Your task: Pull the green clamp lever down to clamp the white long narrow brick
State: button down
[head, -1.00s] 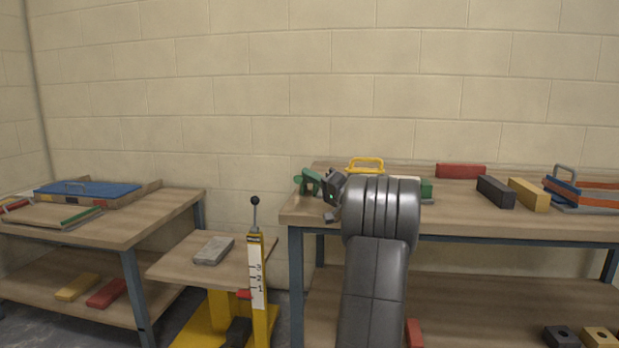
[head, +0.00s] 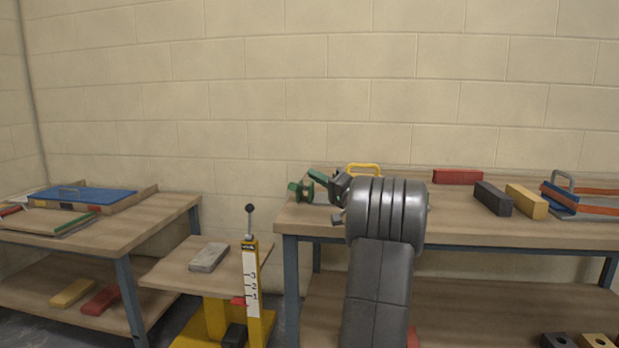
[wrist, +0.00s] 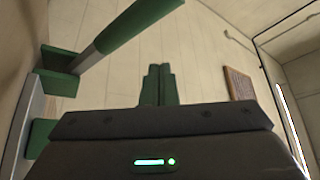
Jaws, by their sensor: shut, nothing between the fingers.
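The green clamp lever (head: 320,178) stands tilted above the green clamp body (head: 301,192) at the left end of the right-hand bench. In the wrist view the lever's green handle (wrist: 136,24) crosses the upper left on a metal shaft, with green clamp parts (wrist: 56,60) at the left. My gripper (wrist: 159,84) is shut and empty, its green fingers lower than and right of the handle, apart from it in the picture. In the head view my gripper (head: 340,187) is beside the lever. A pale bar (wrist: 18,125) shows at the left edge; I cannot tell whether it is the white brick.
A yellow handle (head: 364,168) rises behind my arm. A red block (head: 457,176), a black block (head: 492,198) and a yellow block (head: 526,201) lie further right. A low lift table (head: 177,271) with a grey brick (head: 209,257) stands left of the bench.

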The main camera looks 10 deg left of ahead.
jog(key=d+f, duration=0.1)
jog(key=d, duration=0.1)
jog(key=s+d+f, duration=0.1)
jog(key=d, duration=0.1)
jog(key=d+f+p, duration=0.1)
jog(key=d, duration=0.1)
jog(key=shift+s+d, duration=0.2)
jog(key=shift+s, duration=0.1)
jog(key=shift+a, duration=0.15)
